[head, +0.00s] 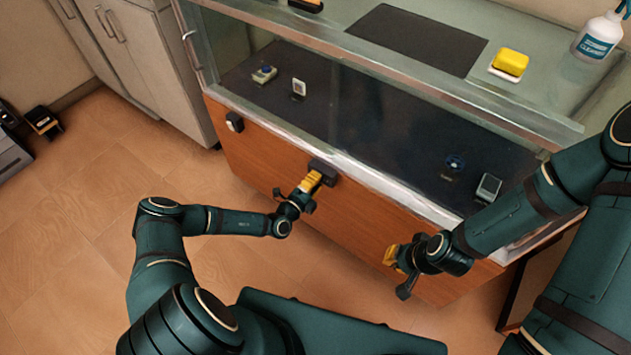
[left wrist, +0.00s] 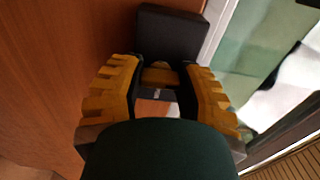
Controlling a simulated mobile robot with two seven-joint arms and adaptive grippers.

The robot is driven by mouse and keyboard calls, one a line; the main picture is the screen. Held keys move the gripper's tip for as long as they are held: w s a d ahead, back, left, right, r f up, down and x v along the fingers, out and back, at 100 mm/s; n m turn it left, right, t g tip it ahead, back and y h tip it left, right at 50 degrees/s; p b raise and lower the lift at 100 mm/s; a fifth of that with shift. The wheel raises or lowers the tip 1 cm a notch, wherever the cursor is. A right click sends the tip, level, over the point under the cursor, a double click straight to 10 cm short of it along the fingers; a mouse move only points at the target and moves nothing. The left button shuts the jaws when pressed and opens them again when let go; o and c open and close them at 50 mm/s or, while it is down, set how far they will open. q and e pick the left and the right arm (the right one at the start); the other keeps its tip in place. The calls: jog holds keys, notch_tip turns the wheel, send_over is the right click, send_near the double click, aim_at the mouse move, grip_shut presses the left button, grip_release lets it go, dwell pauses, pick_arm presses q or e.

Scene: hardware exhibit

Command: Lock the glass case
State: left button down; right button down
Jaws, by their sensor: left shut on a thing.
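The glass case (head: 262,150) has a wooden lower front, a pale rim and a dark display floor behind glass. A black lock block (head: 325,167) sits on the wooden front just below the rim; it also shows in the left wrist view (left wrist: 168,35). My left gripper (head: 311,181) is at this block, its yellow fingers shut on a small brass-coloured piece (left wrist: 160,76) in front of it. The fingers partly hide the piece, and I cannot tell its exact shape. My right gripper (head: 391,255) hangs before the case's front, apart from it; its opening is unclear.
A second small dark fitting (head: 235,121) is on the front at the left. Several small exhibits stand inside the case. A yellow sponge (head: 510,63) and a spray bottle (head: 598,38) are on top. Grey cabinets (head: 150,62) adjoin at the left.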

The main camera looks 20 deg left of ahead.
pick_arm(q)
jog(key=c, duration=0.5)
grip_release()
jog(key=shift+c, duration=0.2)
jog(key=shift+s, duration=0.1)
jog(key=v, duration=1.1)
jog(key=shift+s+a, duration=0.15)
jog(key=shift+s, duration=0.25)
jog(key=shift+r, duration=0.1)
